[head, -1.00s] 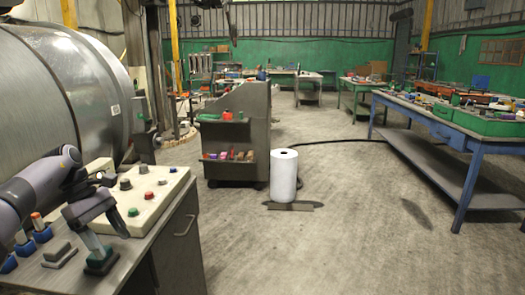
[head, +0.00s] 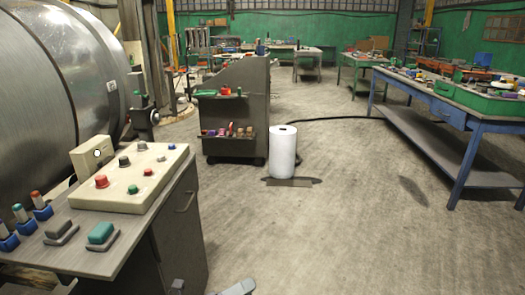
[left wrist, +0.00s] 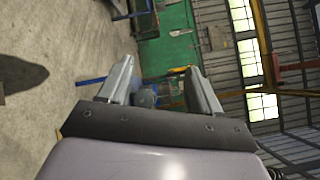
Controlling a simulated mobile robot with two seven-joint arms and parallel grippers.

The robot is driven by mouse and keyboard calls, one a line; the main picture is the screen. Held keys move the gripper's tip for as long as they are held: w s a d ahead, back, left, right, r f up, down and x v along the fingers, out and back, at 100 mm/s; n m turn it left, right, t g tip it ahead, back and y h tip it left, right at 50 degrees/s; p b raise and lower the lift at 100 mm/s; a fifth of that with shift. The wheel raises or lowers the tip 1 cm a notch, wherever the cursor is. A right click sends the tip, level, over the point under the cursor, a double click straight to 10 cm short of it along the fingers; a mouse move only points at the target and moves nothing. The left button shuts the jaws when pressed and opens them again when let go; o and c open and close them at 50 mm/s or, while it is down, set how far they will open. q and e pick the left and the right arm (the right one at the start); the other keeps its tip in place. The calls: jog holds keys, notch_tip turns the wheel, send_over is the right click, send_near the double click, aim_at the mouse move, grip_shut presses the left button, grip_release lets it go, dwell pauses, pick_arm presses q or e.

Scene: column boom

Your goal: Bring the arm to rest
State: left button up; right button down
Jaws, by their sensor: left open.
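My left gripper (left wrist: 160,82) is open and empty in the left wrist view. Its two grey fingers stand apart, with floor, a green wall and workbenches beyond them. In the head view only a grey tip of it (head: 238,288) shows at the bottom edge, low and right of the control cabinet (head: 150,255). It is apart from the cabinet top. A green rocker switch (head: 101,233) and a grey one (head: 60,230) sit uncovered on the cabinet's front edge. My right gripper is not in view.
A sloped button panel (head: 150,178) and several small levers (head: 22,218) stand on the cabinet, beside a large steel drum (head: 50,85). A tool cart (head: 236,105), a white roll (head: 283,152) and a blue workbench (head: 450,115) stand beyond. The middle floor is clear.

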pick_arm(q)
jog(key=s+a+f+n+y, duration=0.3)
jog(key=s+n, duration=0.4)
jog(key=n, duration=0.3)
jog(key=s+a+f+n+y, duration=0.4)
jog(key=s+a+n, duration=0.3)
jog(key=n, duration=0.3)
jog(key=s+a+f+n+y, duration=0.3)
jog(key=s+a+n+y, duration=0.2)
jog(key=n, duration=0.6)
jog(key=shift+s+a+f+y, duration=0.3)
jog(key=shift+s+y, duration=0.3)
jog(key=shift+s, duration=0.55)
